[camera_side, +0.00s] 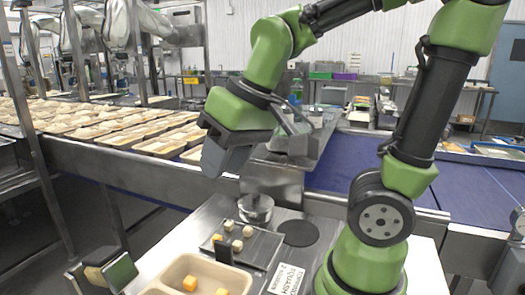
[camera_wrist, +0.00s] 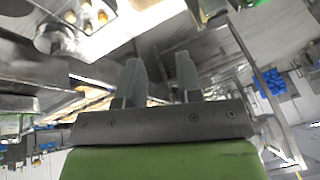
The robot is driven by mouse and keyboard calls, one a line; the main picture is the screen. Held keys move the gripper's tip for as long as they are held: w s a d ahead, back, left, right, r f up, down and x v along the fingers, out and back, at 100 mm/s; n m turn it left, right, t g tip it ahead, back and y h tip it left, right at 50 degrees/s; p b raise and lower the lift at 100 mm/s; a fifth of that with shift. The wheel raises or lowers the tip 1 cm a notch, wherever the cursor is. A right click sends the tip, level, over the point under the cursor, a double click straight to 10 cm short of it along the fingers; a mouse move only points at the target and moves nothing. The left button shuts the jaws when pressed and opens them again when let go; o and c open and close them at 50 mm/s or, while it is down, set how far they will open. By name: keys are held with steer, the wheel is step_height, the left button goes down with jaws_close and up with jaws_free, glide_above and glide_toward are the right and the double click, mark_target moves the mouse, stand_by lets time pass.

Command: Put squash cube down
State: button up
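Two orange-yellow squash cubes lie apart in the beige tray (camera_side: 172,268) at the bottom of the side view: one cube (camera_side: 190,283) on the left, another (camera_side: 221,291) at the picture's edge. Several paler cubes (camera_side: 237,245) sit on a dark metal tray (camera_side: 265,246) just behind. My gripper (camera_side: 226,160) is raised well above and behind both trays; its fingertips are hard to make out there. In the wrist view my gripper (camera_wrist: 160,75) has two grey fingers standing apart, with no cube visible between them. Cubes (camera_wrist: 85,14) also show at the top of that view.
A label reading squash (camera_side: 287,278) lies right of the dark tray. A round metal pot (camera_side: 256,210) and a black disc (camera_side: 298,233) are behind it. A conveyor (camera_side: 345,165) runs behind, with many filled trays (camera_side: 95,125) at left. A padded fixture (camera_side: 120,272) stands front left.

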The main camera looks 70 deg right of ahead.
steer(key=s+r+m+t, duration=0.1)
steer(key=s+r+t, duration=0.1)
steer(key=s, duration=0.4)
steer(key=shift+a+y, duration=0.2)
steer(key=shift+y, duration=0.1)
